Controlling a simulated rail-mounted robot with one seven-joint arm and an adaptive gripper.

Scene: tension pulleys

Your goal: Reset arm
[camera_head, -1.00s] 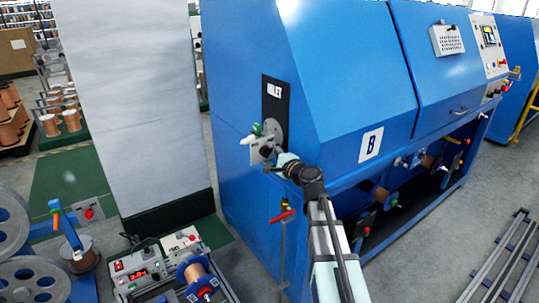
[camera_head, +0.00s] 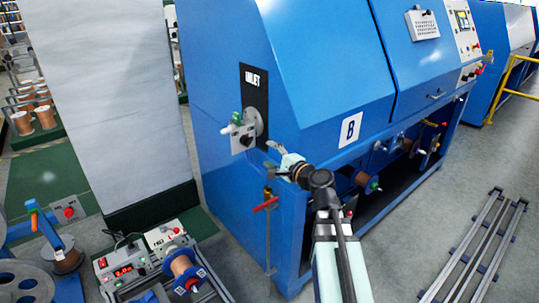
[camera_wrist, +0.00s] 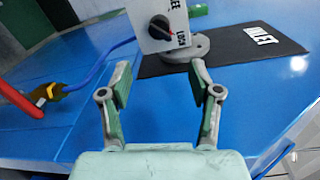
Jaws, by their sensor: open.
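My gripper (camera_head: 272,152) stands in front of the blue machine (camera_head: 310,90), to the right of its INLET plate. In the wrist view my gripper (camera_wrist: 160,84) has its two fingers spread apart with nothing between them. A white box with a black knob (camera_wrist: 160,27) sits on a grey round flange beyond the fingertips, apart from them. The same knob box (camera_head: 243,138) shows in the head view, left of my gripper. My arm reaches up from the bottom of the head view.
A red-handled valve (camera_head: 266,203) stands on a pipe just below left of my gripper. A control bench with a copper spool (camera_head: 183,268) is at lower left. Metal rails (camera_head: 475,245) lie on the floor at right. The grey floor between is clear.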

